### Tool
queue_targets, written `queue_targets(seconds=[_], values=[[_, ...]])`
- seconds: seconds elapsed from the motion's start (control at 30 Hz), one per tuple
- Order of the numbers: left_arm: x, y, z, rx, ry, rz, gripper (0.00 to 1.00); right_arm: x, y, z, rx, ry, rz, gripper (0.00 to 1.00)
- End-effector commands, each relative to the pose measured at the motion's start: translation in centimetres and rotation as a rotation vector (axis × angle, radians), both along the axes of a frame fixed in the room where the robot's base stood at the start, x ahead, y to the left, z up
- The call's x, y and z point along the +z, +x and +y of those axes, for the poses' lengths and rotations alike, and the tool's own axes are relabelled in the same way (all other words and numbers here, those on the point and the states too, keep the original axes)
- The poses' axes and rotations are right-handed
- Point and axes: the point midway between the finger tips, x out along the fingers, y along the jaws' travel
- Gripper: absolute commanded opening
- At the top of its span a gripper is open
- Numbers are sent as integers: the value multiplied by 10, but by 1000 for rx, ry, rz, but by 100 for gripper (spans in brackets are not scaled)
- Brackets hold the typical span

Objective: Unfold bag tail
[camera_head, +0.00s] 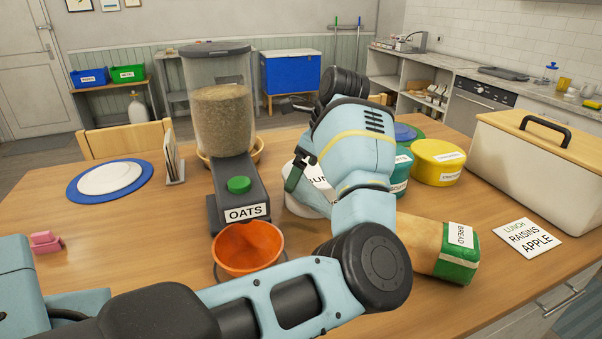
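A bread bag (420,243) lies on its side on the table, right of centre. It has a BREAD label and a green end panel facing right; its left end is hidden behind my arm, and I cannot see a tail. My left arm (290,298) comes in from the lower left, bends at a dark round joint in front of the bag and rises over the table. A dark narrow part (297,174) shows beside its upper link, by a white container labelled BUN; whether it is a finger is unclear. My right gripper is out of view.
An oats dispenser (222,115) stands over an orange bowl (247,248) left of my arm. Yellow (437,160) and teal tubs stand behind the bag. A lunch card (527,237) and a bread bin (530,162) lie right. A plate (108,178) is at left.

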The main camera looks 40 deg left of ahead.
Motion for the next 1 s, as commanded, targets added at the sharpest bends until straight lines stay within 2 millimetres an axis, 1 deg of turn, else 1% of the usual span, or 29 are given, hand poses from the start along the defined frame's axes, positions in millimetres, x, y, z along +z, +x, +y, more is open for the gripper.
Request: queue_targets(seconds=[0.1,0.2,0.5,0.53,1.0], values=[[-12,-2,5,1,0,0,100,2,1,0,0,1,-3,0],[-17,-2,7,1,0,0,100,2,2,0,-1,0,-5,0],[-20,-3,8,1,0,-1,100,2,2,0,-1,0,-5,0],[-20,-3,8,1,0,-1,99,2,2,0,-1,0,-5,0],[-20,-3,8,1,0,-1,37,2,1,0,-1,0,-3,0]])
